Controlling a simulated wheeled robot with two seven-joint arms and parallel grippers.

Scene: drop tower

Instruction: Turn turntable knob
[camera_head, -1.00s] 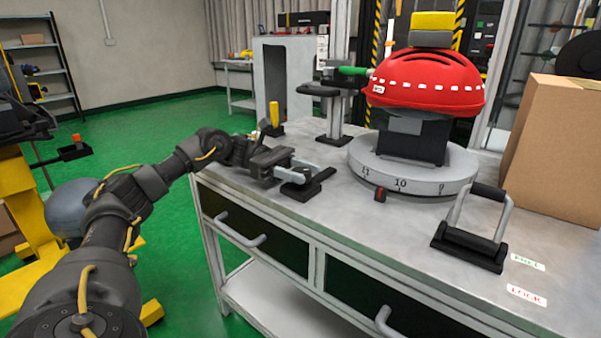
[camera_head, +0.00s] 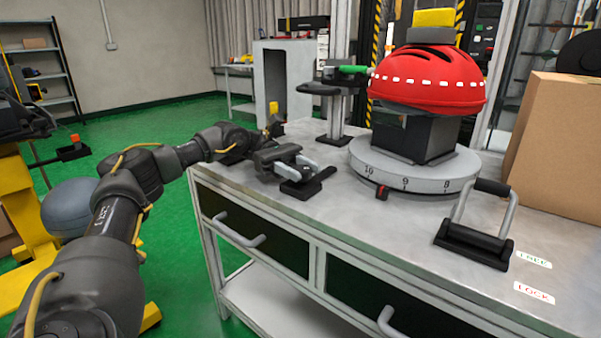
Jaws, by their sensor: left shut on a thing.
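The turntable (camera_head: 415,175) is a round grey disc on the workbench, with numbers around its rim and a small red marker (camera_head: 382,192) before it. It carries a black block with a red helmet (camera_head: 428,78) on top. My left gripper (camera_head: 288,160) is at the bench's left edge, shut on a silver lever (camera_head: 305,164) on a black base (camera_head: 308,184). The gripper hides part of the lever. Which part is the turntable knob is hard to tell. A yellow handle (camera_head: 273,107) stands behind my wrist. My right gripper is not in view.
A silver and black lever handle (camera_head: 480,215) stands at the bench's right front, near FREE (camera_head: 533,259) and LOCK (camera_head: 534,293) labels. A cardboard box (camera_head: 560,145) is at right. The front middle of the bench top is clear.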

